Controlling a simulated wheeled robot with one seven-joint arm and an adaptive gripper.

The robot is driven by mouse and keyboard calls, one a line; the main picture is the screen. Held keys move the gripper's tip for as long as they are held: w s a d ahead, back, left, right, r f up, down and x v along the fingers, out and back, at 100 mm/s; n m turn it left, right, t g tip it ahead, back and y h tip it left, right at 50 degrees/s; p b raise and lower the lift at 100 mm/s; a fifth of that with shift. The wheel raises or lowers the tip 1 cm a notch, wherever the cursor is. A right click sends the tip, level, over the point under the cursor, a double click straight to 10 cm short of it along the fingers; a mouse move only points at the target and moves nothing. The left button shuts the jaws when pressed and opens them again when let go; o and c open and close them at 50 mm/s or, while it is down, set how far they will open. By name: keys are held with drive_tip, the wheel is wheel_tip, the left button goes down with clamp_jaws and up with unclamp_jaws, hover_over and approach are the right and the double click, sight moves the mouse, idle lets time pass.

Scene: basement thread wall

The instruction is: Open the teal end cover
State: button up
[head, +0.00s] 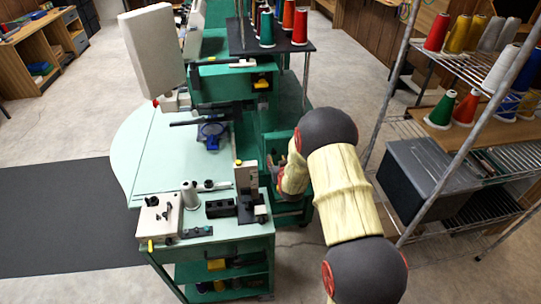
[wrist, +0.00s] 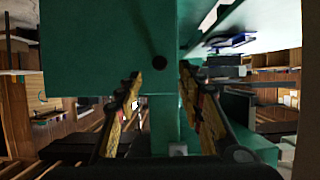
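A flat teal panel, which looks like the teal end cover (wrist: 100,45), fills the upper middle of the wrist view. A small dark round spot (wrist: 158,62) shows near its lower right part. My gripper (wrist: 160,76) is open, with a yellow-and-black finger on either side of that spot and nothing visible between them. I cannot tell whether the fingertips touch the panel. In the head view my gripper (head: 276,166) is at the right side of the teal machine table, partly hidden by my arm. The cover cannot be made out clearly there.
A wire shelf rack (head: 455,65) with spools and a grey box (head: 420,175) stands close on my arm's right. Open floor and a dark mat (head: 55,210) lie left.

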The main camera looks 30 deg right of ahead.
sight(274, 153)
drive_tip(key=b+x, duration=0.1)
drive_tip(key=x, duration=0.6)
drive_tip(key=shift+r, duration=0.15)
drive_tip(key=shift+w+d, duration=0.15)
drive_tip(key=shift+w, duration=0.2)
drive_tip(key=shift+c, duration=1.3)
clamp_jaws()
